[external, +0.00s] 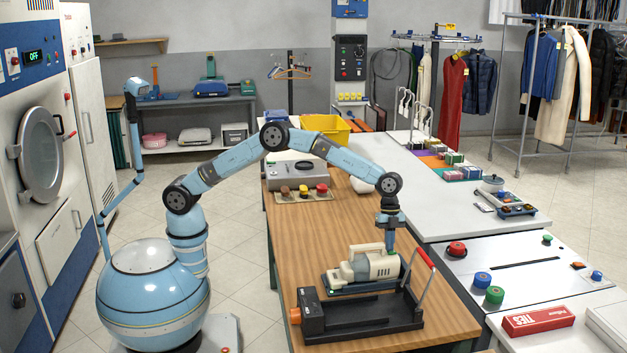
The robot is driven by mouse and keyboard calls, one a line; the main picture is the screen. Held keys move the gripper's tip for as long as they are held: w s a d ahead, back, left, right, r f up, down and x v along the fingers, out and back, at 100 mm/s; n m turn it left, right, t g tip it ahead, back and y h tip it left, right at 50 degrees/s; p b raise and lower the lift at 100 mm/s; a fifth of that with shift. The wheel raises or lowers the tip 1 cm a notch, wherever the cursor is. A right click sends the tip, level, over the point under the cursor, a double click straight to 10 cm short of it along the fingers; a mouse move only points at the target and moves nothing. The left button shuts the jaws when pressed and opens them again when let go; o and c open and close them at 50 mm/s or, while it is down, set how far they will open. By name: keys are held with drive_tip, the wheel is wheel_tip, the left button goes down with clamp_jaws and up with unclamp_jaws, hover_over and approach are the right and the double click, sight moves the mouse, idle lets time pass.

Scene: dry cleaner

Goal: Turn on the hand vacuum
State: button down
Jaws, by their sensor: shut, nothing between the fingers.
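The hand vacuum (366,268) is a cream and dark grey unit with a handle on top. It lies on a dark flat base on the wooden table, its narrow end toward the left. My gripper (390,247) points straight down over the right part of the vacuum's body. Its fingertips are shut with nothing held, at or just above the vacuum's top; I cannot tell whether they touch. The vacuum's switch is too small to make out, or is hidden by my gripper.
A black device (345,318) with an orange knob and a red-handled lever (424,258) stands close in front and to the right. The wooden table (300,235) is clear left of the vacuum. White counters (455,222) adjoin on the right.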

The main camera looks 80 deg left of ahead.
drive_tip(key=shift+s+f, duration=0.1)
drive_tip(key=shift+f, duration=0.2)
drive_tip(key=shift+w+r, duration=0.15)
drive_tip(key=shift+w, duration=0.65)
drive_tip(key=shift+r, duration=0.5)
drive_tip(key=v, duration=1.2)
drive_tip(key=shift+s+d+r, duration=0.25)
drive_tip(key=shift+d+r, duration=0.05)
drive_tip(key=shift+r, duration=0.2)
